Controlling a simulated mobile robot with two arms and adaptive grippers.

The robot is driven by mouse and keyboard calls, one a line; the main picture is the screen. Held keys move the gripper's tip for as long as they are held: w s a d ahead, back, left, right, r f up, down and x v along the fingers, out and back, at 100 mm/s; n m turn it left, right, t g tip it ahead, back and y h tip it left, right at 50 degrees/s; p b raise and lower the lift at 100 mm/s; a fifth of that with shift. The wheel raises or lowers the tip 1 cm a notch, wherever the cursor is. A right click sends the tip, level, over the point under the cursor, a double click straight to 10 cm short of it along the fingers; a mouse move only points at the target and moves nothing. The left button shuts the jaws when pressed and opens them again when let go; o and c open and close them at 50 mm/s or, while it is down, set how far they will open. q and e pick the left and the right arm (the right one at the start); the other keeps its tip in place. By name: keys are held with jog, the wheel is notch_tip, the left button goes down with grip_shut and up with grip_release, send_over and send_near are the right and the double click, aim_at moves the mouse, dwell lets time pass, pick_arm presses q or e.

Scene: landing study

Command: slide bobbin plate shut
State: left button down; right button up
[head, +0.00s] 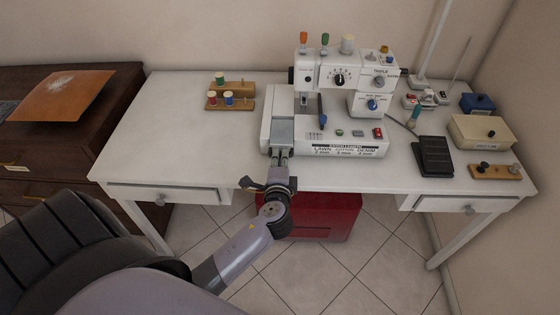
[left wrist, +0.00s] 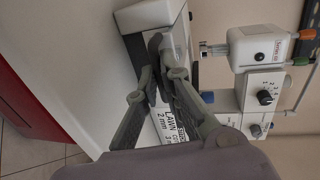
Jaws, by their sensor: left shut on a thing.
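The white sewing machine (head: 345,145) stands on the white table, and it also shows in the left wrist view (left wrist: 260,48). The bobbin plate (head: 282,128) is a flat grey plate on the left part of the machine's base. My left gripper (head: 280,153) is at the plate's front end, with its fingers pointing toward the machine. In the left wrist view the fingers (left wrist: 156,68) are closed together at the base's edge. They hide the part of the plate that they grip. My right gripper is in neither view.
Spools on a wooden rack (head: 231,101) stand to the left of the machine. A black pedal (head: 435,157) and a beige box (head: 481,137) are on the right. The table (head: 160,130) is clear at left. A red cabinet (head: 325,217) is below.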

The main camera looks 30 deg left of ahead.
pick_arm(q)
jog(key=shift+w+a, duration=0.4)
jog(key=shift+w, duration=0.25)
jog(key=c, duration=1.8)
grip_release()
jog(key=shift+o, duration=0.2)
jog(key=v, duration=1.2)
jog(key=shift+d+f, duration=0.1)
